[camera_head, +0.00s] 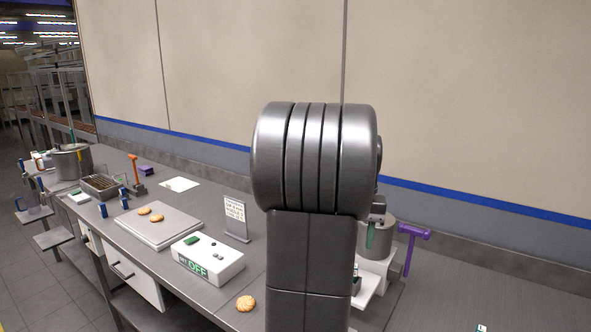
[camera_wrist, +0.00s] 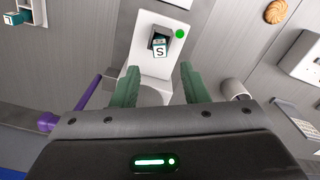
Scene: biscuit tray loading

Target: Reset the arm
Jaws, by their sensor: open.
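My grey arm (camera_head: 315,165) rises up the middle of the head view and hides part of the bench behind it. My gripper (camera_wrist: 158,76) shows two green fingers spread apart in the wrist view, with nothing held between them. One green finger also shows in the head view, just right of my arm. A white stand (camera_wrist: 161,30) with a green dot lies beyond the fingertips. A small block marked "S" (camera_wrist: 160,48) sits in the dark recess of that stand, apart from the fingers.
A purple T-shaped handle (camera_head: 412,235) stands right of my arm. A biscuit (camera_head: 245,303) and a white box reading "OFF" (camera_head: 222,262) lie to the left. Farther left are a grey tray (camera_head: 180,237) with biscuits and a pot (camera_head: 73,163). The bench at right is mostly clear.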

